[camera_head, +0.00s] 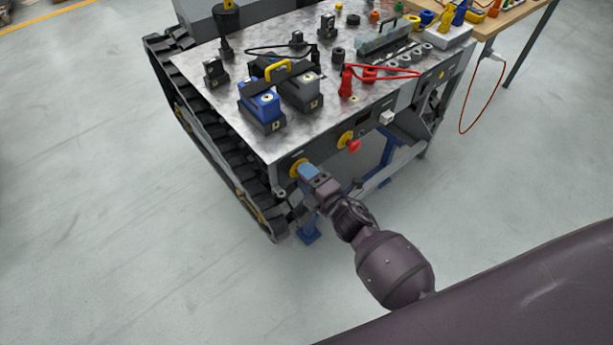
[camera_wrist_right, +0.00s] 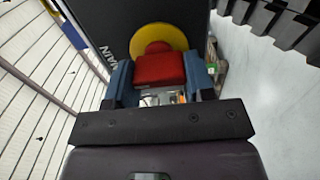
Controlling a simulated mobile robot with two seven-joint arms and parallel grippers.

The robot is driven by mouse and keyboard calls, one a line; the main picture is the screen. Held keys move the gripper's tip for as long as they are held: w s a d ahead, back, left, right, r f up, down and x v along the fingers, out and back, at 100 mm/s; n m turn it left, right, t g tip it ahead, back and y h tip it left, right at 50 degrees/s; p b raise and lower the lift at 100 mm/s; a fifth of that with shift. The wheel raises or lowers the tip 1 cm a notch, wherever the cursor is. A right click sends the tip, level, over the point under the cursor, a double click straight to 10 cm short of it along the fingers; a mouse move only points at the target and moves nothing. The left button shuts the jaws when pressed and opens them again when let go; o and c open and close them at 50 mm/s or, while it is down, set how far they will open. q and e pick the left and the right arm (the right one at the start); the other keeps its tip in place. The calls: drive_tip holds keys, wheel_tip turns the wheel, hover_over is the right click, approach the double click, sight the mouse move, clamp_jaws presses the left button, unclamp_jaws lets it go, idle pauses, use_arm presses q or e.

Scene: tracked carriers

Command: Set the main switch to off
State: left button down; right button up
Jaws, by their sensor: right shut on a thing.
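The main switch is a red knob (camera_wrist_right: 158,68) on a round yellow plate (camera_wrist_right: 176,37), on a dark panel with a partly visible label beside it. In the head view the yellow plate (camera_head: 296,167) shows at the near left corner of the carrier's front side; the red knob is hidden there by my gripper. My right gripper (camera_head: 307,171) reaches it from the front. In the wrist view the blue fingers of my right gripper (camera_wrist_right: 158,80) are shut on the red knob, one on each side. My left gripper is not in view.
A second red knob (camera_head: 353,146) on a yellow plate sits right of my gripper on the same side. A black track (camera_head: 205,125) runs along the left. The floor in front is clear.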

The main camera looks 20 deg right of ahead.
idle(0.3)
drive_tip(key=o, duration=0.9)
drive_tip(key=shift+s, duration=0.15)
drive_tip(key=p+v, duration=0.1)
drive_tip(key=v, duration=0.9)
drive_tip(key=shift+s+d, duration=0.15)
drive_tip(key=shift+s, duration=0.1)
